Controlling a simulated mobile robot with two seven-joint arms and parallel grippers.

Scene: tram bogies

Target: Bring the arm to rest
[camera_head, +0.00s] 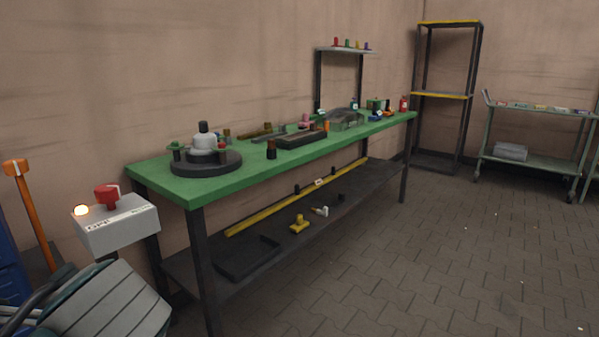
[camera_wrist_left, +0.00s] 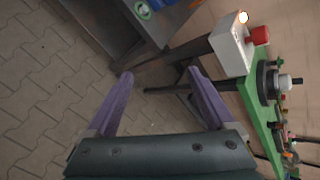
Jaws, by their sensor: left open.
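My left gripper (camera_wrist_left: 160,74) shows in the left wrist view as two purple fingers spread wide apart. Nothing is between them, and paved floor and dark table legs show behind. In the head view a grey-green arm part of mine fills the lower left corner, and the gripper's fingers cannot be made out there. My right gripper is in neither view.
A green-topped workbench (camera_head: 170,184) with a dark round fixture (camera_head: 205,163) stands ahead. A grey box with a red button (camera_head: 118,225) stands at its left, close to my arm. A shelf rack (camera_head: 444,95) and trolley (camera_head: 535,162) are at the back. Floor at right is clear.

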